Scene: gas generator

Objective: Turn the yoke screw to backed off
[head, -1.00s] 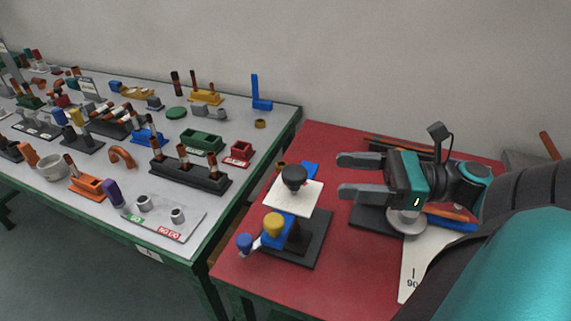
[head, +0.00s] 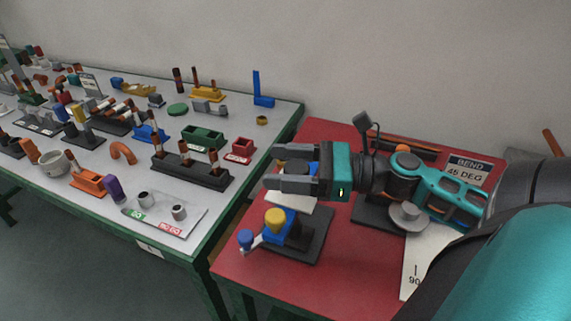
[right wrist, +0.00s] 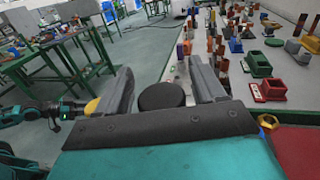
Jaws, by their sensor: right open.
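A fixture with a dark base (head: 312,245) stands on the red table top. It carries a white plate (head: 290,203), a yellow knob (head: 275,218) and a blue knob (head: 246,238). The black round knob, which I take for the yoke screw's head, is hidden behind my right gripper (head: 273,167) in the head view. In the right wrist view this black knob (right wrist: 161,96) lies between the two open fingers, with gaps at both sides. The yellow knob (right wrist: 92,106) shows left of the fingers. My left gripper (right wrist: 65,108) is small at the left there; its jaws are unclear.
A gray table (head: 225,210) full of small colored parts stands left of the red table (head: 240,275). A gray disc (head: 409,215), a white angle plate (head: 425,262) and a "BEND 45 DEG" sign (head: 470,168) lie right, near my right arm. The wall is behind.

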